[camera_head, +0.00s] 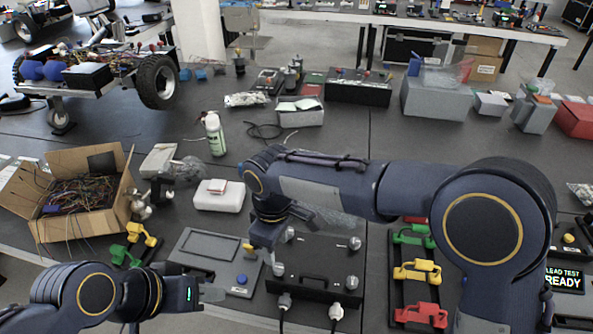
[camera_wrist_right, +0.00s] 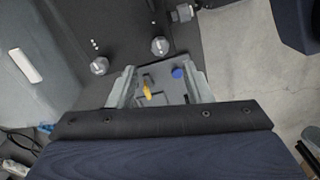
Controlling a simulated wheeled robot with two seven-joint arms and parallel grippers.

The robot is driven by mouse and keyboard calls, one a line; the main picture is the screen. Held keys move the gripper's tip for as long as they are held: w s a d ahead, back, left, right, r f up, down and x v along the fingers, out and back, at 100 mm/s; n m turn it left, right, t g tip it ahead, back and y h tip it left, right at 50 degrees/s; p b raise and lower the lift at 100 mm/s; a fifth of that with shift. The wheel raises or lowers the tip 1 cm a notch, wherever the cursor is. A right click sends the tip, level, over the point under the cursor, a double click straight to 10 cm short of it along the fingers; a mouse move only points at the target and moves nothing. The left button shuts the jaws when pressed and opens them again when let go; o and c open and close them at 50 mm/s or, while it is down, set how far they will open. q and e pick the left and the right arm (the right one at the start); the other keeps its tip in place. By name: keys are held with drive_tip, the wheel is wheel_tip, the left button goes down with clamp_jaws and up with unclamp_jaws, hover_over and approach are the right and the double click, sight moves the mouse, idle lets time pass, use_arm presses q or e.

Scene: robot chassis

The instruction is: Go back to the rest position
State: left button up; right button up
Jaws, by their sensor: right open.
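My right arm reaches across the head view from the right, and its gripper (camera_head: 263,240) points down over the right end of a grey box (camera_head: 205,248) with a blue button. In the right wrist view the gripper (camera_wrist_right: 163,82) is open, with no object held between its fingers. A yellow lever (camera_wrist_right: 147,90) and a blue button (camera_wrist_right: 178,73) show beyond the fingers. My left gripper (camera_head: 210,293) is low at the left, just in front of the grey box. Its fingers are too small and edge-on to tell their opening.
A black panel (camera_head: 315,268) with silver knobs stands right of the grey box. A rack with green, yellow and red clamps (camera_head: 417,270) is further right. A cardboard box of wires (camera_head: 75,190) is at left. A white box (camera_head: 218,197) and spray bottle (camera_head: 214,135) stand behind.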

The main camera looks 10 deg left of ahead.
drive_tip(key=s+d+r+m+t+y, duration=0.1)
drive_tip(key=d+r+m, duration=0.3)
drive_tip(key=d, duration=0.7)
drive_tip(key=s+d+r+m+t+y, duration=0.1)
drive_tip(key=d+r+m+y, duration=0.2)
drive_tip(key=d, duration=0.7)
drive_tip(key=s+d+f+m+t, duration=0.1)
drive_tip(key=s+d+m+t, duration=0.2)
drive_tip(key=s+d+m, duration=0.6)
drive_tip(key=s+d, duration=0.2)
drive_tip(key=s, duration=0.2)
drive_tip(key=shift+s+f+m+t, duration=0.3)
drive_tip(key=shift+f+m, duration=0.05)
drive_tip(key=shift+m, duration=0.05)
